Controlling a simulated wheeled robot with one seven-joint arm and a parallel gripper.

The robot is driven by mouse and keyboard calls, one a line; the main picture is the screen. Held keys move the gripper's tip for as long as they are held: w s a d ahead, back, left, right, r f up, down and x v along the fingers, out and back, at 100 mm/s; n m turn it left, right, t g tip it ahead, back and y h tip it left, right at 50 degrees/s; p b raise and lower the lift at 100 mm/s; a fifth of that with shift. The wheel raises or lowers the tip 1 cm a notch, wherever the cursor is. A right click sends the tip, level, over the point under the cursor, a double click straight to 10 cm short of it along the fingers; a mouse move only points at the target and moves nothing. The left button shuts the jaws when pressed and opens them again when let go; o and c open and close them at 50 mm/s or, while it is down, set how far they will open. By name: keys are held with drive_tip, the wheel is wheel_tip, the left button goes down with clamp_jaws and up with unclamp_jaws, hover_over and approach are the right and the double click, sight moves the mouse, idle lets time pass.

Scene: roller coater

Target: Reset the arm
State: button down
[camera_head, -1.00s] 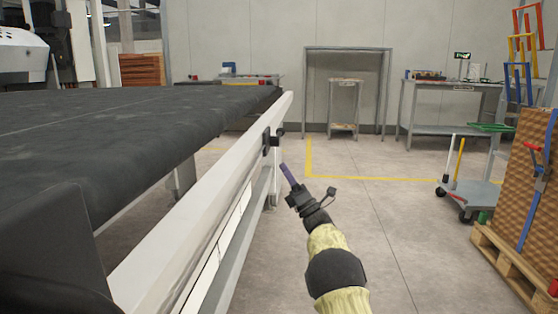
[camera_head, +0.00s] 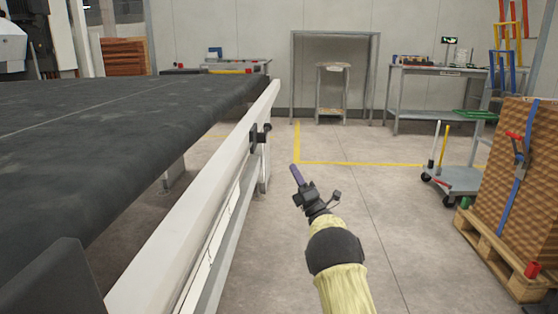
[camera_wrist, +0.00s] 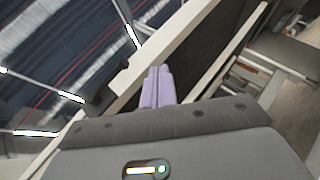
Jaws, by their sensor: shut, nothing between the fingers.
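My gripper (camera_head: 296,174) is at the end of my outstretched arm, in the middle of the head view. Its purple fingers are shut with nothing between them. It is in the air to the right of the conveyor's white side rail (camera_head: 205,200), apart from it. In the wrist view the shut purple fingers (camera_wrist: 158,88) point up the picture, with the pale rail and dark belt beyond them.
The wide dark conveyor belt (camera_head: 110,115) fills the left. A cart (camera_head: 455,180) and strapped brown stack on a pallet (camera_head: 500,258) stand right. Work tables (camera_head: 440,72) line the back wall. Open floor lies ahead and right of my arm.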

drive_tip(key=d+r+m+h+p, duration=0.4)
drive_tip(key=d+m+h, duration=0.3)
drive_tip(key=m+h, duration=0.4)
drive_tip(key=s+d+f+m+g+h+p, duration=0.2)
drive_tip(key=s+d+m+g+h+p, duration=0.3)
drive_tip(key=s+m, duration=0.35)
drive_tip(key=s+a+f+m+g+y+p, duration=0.15)
drive_tip(key=s+m+g+p, duration=0.4)
drive_tip(key=s, duration=1.35)
drive_tip(key=s+a+f+m+g+h+p, duration=0.1)
drive_tip(key=s+f+m+g+p, duration=0.15)
drive_tip(key=s+m+g, duration=1.05)
drive_tip(key=s+r+n+t+p, duration=0.2)
drive_tip(key=r+n+p, duration=0.1)
drive_tip(key=r+p, duration=1.5)
drive_tip(key=s+r+n+t+p, duration=0.2)
drive_tip(key=r+n+p, duration=0.2)
drive_tip(key=r+p, duration=1.5)
drive_tip(key=shift+a+r+t+p, duration=0.15)
drive_tip(key=shift+r+t+p, duration=0.2)
drive_tip(key=shift+p, duration=0.2)
